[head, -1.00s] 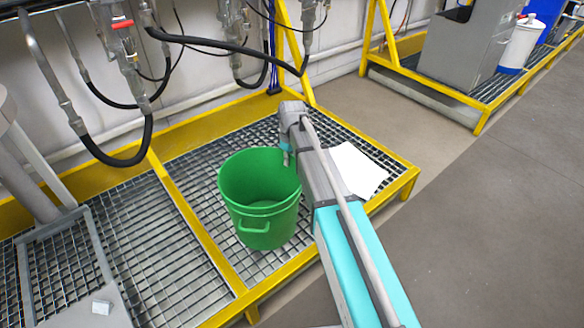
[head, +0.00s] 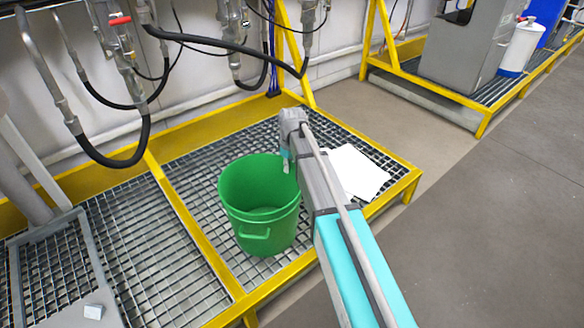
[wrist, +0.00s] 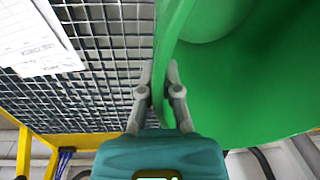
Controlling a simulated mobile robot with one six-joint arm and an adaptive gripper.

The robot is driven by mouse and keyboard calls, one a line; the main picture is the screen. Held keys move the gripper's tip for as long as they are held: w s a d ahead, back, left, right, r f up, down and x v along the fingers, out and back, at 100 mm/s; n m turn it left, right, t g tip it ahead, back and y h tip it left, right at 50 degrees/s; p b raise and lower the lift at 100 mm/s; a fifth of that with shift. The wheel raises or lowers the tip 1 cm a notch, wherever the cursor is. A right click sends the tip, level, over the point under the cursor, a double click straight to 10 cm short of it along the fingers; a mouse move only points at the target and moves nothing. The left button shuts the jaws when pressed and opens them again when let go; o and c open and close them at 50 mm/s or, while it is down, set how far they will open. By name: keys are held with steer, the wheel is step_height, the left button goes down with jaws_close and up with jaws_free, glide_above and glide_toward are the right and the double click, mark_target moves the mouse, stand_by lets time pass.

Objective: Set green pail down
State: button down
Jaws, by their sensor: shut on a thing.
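The green pail (head: 262,228) is upright over the right bay of the yellow-framed metal grating (head: 190,170) in the head view. It appears to be at or just above the grating; I cannot tell whether its base touches. My gripper (wrist: 160,92) is shut on the pail's rim in the wrist view, one finger on each side of the wall. The pail's green inside (wrist: 250,80) fills the right of that view. In the head view my gripper's tip (head: 286,165) reaches the pail's right rim, and the fingers are mostly hidden.
White paper sheets (head: 357,172) lie on the grating right of the pail; they also show in the wrist view (wrist: 35,40). Black hoses and pipes (head: 125,70) hang at the back wall. A second yellow frame (head: 425,90) stands right. The grey floor (head: 480,230) is clear.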

steer(key=shift+f, duration=0.15)
steer(key=c, duration=0.8)
jaws_free()
steer(key=shift+r, duration=0.2)
step_height(320, 180, up, 12)
steer(key=p, duration=1.2)
steer(key=shift+w+d, duration=0.35)
steer(key=shift+d, duration=0.1)
steer(key=s+d+m, duration=0.4)
steer(key=s+d, duration=0.1)
steer(key=s, duration=0.6)
steer(key=s+d+m, duration=0.4)
steer(key=s+d, duration=0.1)
steer(key=s, duration=0.6)
steer(key=shift+s+t+h, duration=0.3)
steer(key=shift+s+h, duration=0.1)
steer(key=shift+d+f, duration=0.1)
